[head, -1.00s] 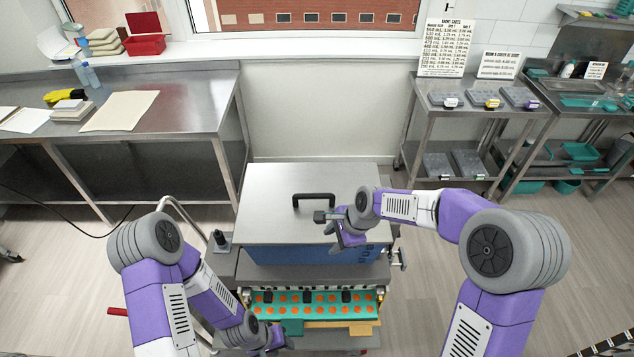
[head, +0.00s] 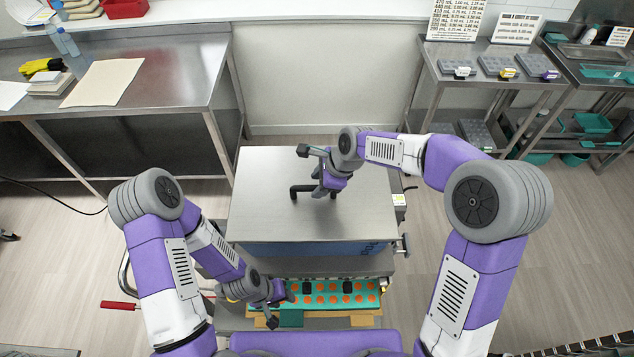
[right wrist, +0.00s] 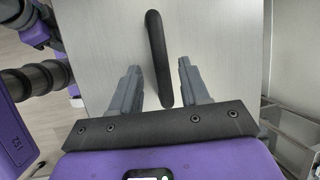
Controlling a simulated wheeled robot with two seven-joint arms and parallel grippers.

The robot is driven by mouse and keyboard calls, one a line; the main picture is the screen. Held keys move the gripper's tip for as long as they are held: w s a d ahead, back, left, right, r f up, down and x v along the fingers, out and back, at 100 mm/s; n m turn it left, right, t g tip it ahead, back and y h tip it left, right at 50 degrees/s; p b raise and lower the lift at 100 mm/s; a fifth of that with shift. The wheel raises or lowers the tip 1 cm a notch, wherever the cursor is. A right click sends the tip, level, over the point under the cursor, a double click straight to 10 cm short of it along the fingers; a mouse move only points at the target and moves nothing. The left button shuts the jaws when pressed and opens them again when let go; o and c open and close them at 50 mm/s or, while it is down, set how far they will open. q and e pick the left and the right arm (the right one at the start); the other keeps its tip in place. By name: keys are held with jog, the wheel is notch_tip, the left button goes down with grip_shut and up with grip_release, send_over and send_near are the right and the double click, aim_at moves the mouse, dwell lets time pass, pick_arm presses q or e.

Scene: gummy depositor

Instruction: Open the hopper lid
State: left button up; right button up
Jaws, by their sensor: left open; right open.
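The hopper lid (head: 265,215) is a flat grey metal panel on top of the depositor, and it lies shut. Its black bar handle (head: 296,190) is partly hidden by my right gripper (head: 311,170) in the head view. In the right wrist view the handle (right wrist: 156,50) runs between the two open fingers of my right gripper (right wrist: 158,68), with a gap on each side. I cannot tell how high the fingers are over the lid. My left gripper (head: 277,303) is open at the front of the machine, over the left part of the teal mould tray (head: 328,299).
The tray's cavities hold orange fill. A steel table (head: 150,75) stands back left with a paper sheet (head: 103,82). A cart (head: 490,80) with grey moulds stands back right.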

jog(key=shift+w+a+f, duration=0.25)
jog(key=shift+f, duration=0.4)
jog(key=shift+s, duration=0.15)
grip_shut()
